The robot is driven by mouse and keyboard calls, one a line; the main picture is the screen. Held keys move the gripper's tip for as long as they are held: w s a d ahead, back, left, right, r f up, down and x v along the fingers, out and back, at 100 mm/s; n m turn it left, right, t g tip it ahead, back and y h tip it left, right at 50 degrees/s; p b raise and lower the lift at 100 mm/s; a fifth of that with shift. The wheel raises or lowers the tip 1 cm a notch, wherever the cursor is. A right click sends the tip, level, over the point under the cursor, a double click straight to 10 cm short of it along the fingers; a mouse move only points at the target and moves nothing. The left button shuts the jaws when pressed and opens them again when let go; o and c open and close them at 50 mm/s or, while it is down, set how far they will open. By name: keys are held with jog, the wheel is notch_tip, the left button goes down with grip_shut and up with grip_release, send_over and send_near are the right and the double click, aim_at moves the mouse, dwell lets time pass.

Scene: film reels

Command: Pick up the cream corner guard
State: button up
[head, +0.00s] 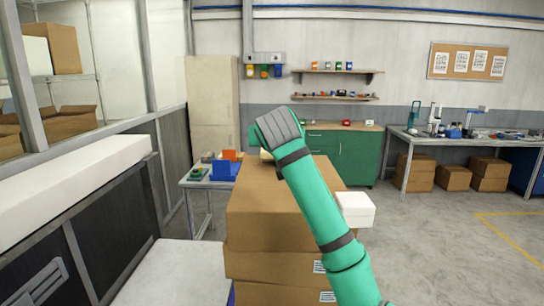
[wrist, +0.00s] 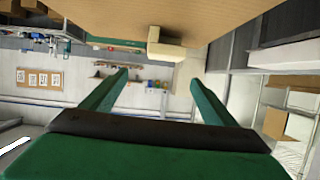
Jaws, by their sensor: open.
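The cream corner guard (wrist: 166,48) is a small block with an L shape at the edge of a cardboard box (wrist: 190,12) in the wrist view. In the head view a small cream patch of it (head: 266,155) shows at the far edge of the box stack (head: 270,215), partly hidden by my arm. My gripper (wrist: 160,79) is open and empty in the wrist view, its two green fingers apart. The guard appears ahead of the gap between the fingertips, not between them. In the head view my arm hides the fingers.
A white box (head: 355,208) sits right of the stack. A small table (head: 206,184) with a blue bin (head: 225,170) stands to the left, and a green cabinet (head: 352,155) behind. Open floor (head: 430,240) lies to the right.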

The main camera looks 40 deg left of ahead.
jog(key=shift+h, duration=0.3)
jog(key=w+a+f, duration=0.2)
jog(key=a, duration=0.1)
jog(key=shift+w+a+f, duration=0.15)
jog(key=shift+w+f, duration=0.2)
jog(key=shift+w, duration=0.05)
jog(key=shift+f+x, duration=0.2)
jog(key=shift+x, duration=2.9)
jog(key=shift+c, duration=0.5)
jog(key=shift+s, duration=0.1)
jog(key=c, duration=1)
